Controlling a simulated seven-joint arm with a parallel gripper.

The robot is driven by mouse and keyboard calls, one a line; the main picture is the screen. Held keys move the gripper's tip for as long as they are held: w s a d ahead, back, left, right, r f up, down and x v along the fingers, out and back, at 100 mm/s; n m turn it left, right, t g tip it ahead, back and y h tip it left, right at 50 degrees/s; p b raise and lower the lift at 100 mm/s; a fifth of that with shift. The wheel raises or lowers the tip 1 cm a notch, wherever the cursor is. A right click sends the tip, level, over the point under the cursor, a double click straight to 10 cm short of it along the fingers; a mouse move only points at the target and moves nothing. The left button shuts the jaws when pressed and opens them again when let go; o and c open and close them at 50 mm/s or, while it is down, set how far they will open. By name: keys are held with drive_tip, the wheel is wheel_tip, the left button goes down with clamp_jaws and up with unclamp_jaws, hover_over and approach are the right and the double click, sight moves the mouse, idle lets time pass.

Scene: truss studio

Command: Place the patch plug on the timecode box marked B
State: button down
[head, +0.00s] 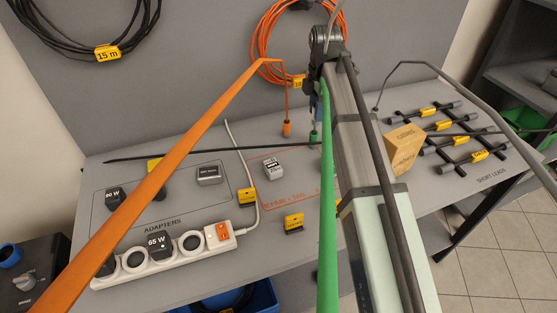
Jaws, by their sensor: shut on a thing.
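My gripper (316,108) is at the far end of my arm, small and partly hidden by the arm. It is shut on a green plug (314,136), which points down above the grey table. A green cable (327,200) runs down the middle of the view. An orange plug (287,129) hangs apart to the left on an orange cable (170,180). A grey box (273,169) with small lettering sits on the table, left of and below the green plug. I cannot read a B on any box, and my arm hides part of the table.
A white power strip (165,256) with adapters lies at front left, and another grey box (209,176) behind it. A wooden block (404,149) and several dark leads (455,140) are at right. A dark rod (210,151) crosses the view. Coiled cables hang on the back panel.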

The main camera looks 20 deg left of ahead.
drive_tip(key=s+a+r+n, duration=0.2)
drive_tip(key=s+a, duration=0.6)
drive_tip(key=s, duration=0.1)
drive_tip(key=m, duration=0.4)
hover_over(273, 165)
drive_tip(key=shift+f, duration=4.7)
drive_tip(key=shift+f, duration=0.1)
drive_tip(key=c, duration=0.9)
unclamp_jaws()
wheel_tip(273, 165, up, 12)
drive_tip(key=shift+r, duration=0.1)
